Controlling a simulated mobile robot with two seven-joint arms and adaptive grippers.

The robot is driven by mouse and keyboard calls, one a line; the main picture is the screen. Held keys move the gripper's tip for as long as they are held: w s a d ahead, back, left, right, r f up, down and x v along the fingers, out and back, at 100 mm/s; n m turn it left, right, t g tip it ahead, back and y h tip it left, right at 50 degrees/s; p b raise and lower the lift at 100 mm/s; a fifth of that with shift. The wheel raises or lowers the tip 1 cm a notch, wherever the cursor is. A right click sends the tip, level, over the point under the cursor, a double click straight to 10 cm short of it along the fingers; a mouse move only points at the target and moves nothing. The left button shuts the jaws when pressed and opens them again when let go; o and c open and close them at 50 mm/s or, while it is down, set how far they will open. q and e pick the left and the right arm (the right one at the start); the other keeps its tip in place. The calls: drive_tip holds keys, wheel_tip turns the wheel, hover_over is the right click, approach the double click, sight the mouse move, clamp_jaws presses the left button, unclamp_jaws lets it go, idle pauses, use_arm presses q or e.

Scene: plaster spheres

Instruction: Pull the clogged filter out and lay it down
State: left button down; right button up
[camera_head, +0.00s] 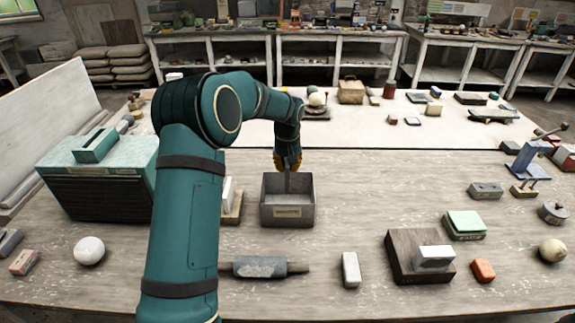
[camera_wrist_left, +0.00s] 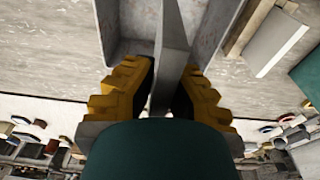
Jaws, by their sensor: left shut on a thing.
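My left gripper (camera_head: 287,161) is above the open grey box (camera_head: 288,212), which has a small label on its front. It is shut on a thin grey slab, seen edge-on, which may be the clogged filter (camera_head: 288,182). In the left wrist view the slab (camera_wrist_left: 172,45) stands upright between the yellow fingers (camera_wrist_left: 168,85) and reaches down between the box walls (camera_wrist_left: 212,35). I cannot tell whether its lower edge touches the box floor. A green machine (camera_head: 60,158) with a dark louvred front stands at left. My right gripper is not in view.
A white block on a wooden base (camera_head: 232,208) stands close left of the box. A grey roller (camera_head: 262,267), a white block (camera_head: 350,269) and a dark board (camera_head: 402,262) lie in front. A white sphere (camera_head: 89,251) sits at left.

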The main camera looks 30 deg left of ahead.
use_arm(q)
drive_tip(key=shift+f+b, duration=2.2)
drive_tip(key=shift+f, duration=1.7)
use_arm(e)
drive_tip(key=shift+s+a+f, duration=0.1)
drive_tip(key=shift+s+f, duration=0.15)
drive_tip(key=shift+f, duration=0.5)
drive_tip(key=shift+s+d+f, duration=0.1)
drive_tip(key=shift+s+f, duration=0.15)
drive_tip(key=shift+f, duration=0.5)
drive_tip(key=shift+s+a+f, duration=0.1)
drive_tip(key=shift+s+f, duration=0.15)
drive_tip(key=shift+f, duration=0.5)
use_arm(q)
drive_tip(key=shift+f+b, duration=0.65)
drive_tip(key=shift+f, duration=0.45)
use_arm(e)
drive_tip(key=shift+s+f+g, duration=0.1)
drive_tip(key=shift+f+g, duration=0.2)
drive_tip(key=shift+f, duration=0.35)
use_arm(q)
drive_tip(key=shift+f+b, duration=0.55)
drive_tip(key=shift+f, duration=0.45)
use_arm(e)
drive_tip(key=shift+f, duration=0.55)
use_arm(q)
drive_tip(key=c, duration=1.1)
unclamp_jaws()
drive_tip(key=shift+o, duration=0.2)
drive_tip(key=shift+r, duration=0.1)
